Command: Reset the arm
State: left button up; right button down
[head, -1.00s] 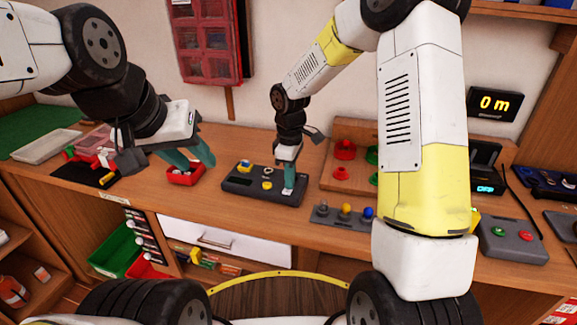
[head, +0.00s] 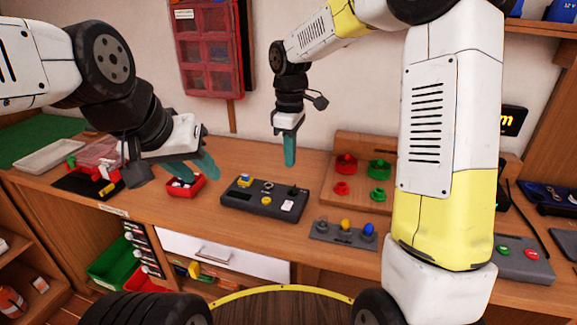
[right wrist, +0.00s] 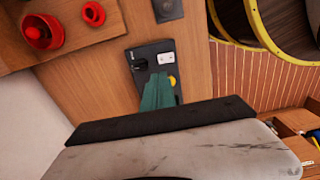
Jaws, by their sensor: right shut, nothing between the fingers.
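My right gripper (head: 290,150) is in the air above the bench, above the back of a dark grey panel box, its teal fingers together and pointing down with nothing between them. It also shows in the right wrist view (right wrist: 158,92), in front of the panel box. My left gripper (head: 206,168) hangs at the left, over and beside a small red tray, with its teal fingers visibly apart. My right arm's white and yellow links cross the right of the head view.
The dark grey panel box (head: 238,196) carries a yellow knob and a white switch. The red tray (head: 186,190) holds small pale parts. A wooden board (head: 322,188) bears red and green knobs. A grey strip (head: 322,231) has coloured knobs. Bare bench shows in front of the red tray.

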jog(key=shift+r, duration=0.85)
jog(key=s+d+r+m+t, duration=0.2)
jog(key=s+d+m, duration=0.2)
jog(key=s, duration=0.3)
jog(key=s+d+r+m+t+y, duration=0.1)
jog(key=s+d+r+m+t, duration=0.1)
jog(key=s+m, duration=0.3)
jog(key=s+d+r+m+t+y, duration=0.1)
jog(key=s+d+r+m, duration=0.3)
jog(key=s, duration=0.5)
jog(key=shift+d+t, duration=0.7)
jog(key=shift+d, duration=0.1)
